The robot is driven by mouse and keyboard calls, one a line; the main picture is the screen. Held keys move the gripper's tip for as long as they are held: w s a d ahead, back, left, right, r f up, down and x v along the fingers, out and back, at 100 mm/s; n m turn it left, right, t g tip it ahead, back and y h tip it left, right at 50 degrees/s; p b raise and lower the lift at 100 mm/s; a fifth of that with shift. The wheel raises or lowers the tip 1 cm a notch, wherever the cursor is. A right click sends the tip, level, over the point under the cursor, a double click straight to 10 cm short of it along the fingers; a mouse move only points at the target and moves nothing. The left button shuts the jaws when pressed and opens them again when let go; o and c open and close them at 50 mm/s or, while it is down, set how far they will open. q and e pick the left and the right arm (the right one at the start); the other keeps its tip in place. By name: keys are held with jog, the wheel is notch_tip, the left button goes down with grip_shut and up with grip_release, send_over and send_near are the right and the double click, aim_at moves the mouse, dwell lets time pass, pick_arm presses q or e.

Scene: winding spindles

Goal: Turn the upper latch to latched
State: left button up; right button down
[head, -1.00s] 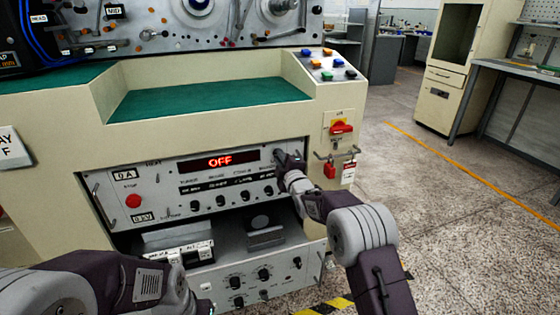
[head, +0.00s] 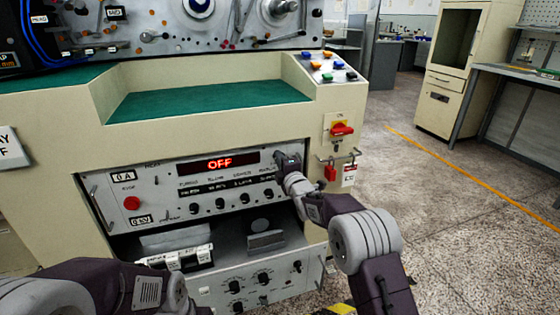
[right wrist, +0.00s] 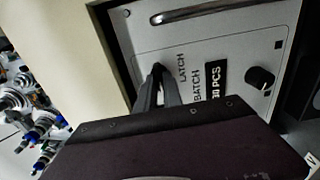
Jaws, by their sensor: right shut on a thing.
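The upper drawer panel (head: 155,184) carries a red OFF display, a red button and a row of black knobs. My right gripper (head: 287,161) is at the upper right end of this panel. In the right wrist view its dark fingers (right wrist: 157,88) are closed together against the panel, beside the printed word LATCH (right wrist: 181,68). They are shut on the small upper latch there, which the fingers and gripper body hide, so its angle cannot be read. My left arm is at the lower left of the head view; its fingertips are out of sight.
A lower drawer (head: 262,278) with black knobs stands pulled out below. A red rotary switch (head: 341,129) and a red padlock (head: 331,173) are on the cabinet front to the right. A black knob (right wrist: 260,78) shows near BATCH. The floor (head: 470,215) at right is clear.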

jog(key=c, duration=1.5)
grip_release()
jog(key=shift+s, duration=0.1)
jog(key=p+v, duration=0.2)
jog(key=v, duration=0.7)
